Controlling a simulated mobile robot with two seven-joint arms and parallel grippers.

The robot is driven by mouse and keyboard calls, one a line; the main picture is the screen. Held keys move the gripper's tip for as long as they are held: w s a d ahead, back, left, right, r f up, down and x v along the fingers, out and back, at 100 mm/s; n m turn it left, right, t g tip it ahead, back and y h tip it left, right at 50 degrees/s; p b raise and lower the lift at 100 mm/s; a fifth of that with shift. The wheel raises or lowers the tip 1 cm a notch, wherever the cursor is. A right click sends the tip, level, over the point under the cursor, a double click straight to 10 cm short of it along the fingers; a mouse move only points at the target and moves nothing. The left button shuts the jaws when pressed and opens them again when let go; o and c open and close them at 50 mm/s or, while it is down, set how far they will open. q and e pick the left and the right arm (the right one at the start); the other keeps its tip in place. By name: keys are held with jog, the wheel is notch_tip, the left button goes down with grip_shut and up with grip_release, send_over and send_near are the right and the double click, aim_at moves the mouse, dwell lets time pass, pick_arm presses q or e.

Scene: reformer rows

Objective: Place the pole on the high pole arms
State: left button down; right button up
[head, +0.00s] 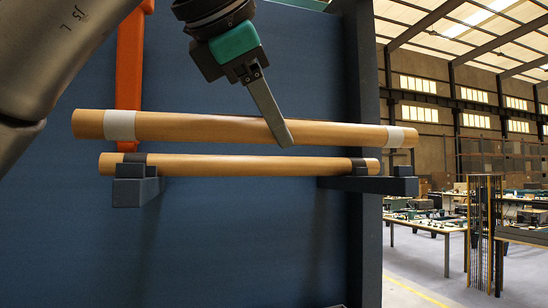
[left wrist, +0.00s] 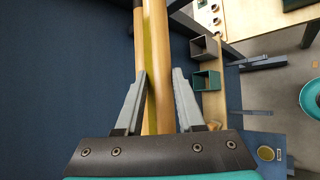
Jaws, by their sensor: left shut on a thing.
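A long light-wood pole (head: 220,127) with pale grey bands near its ends lies almost level, dropping slightly to the right, in the head view. My left gripper (head: 284,138) comes from above and is shut on it right of its middle. In the left wrist view the held pole (left wrist: 158,40) runs between the two fingers. A second wood pole (head: 250,164) with dark bands is just below it. It rests on dark blue arms, one at left (head: 138,192) and one at right (head: 395,186). No other pair of arms is clearly visible. My right gripper is out of view.
A blue panel (head: 240,240) stands behind the poles, with a dark post (head: 366,80) at its right edge. An orange upright strip (head: 130,60) is behind the held pole's left end. Right of the post are tables (head: 430,228) and open floor.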

pick_arm(q)
notch_tip(320, 180, down, 4)
jog(key=shift+r, duration=0.1)
dwell(0.4)
jog(key=c, duration=0.5)
grip_release()
jog(key=shift+b, duration=0.3)
jog(key=v, duration=1.2)
jog(key=shift+s+b, duration=0.1)
jog(key=shift+b, duration=0.25)
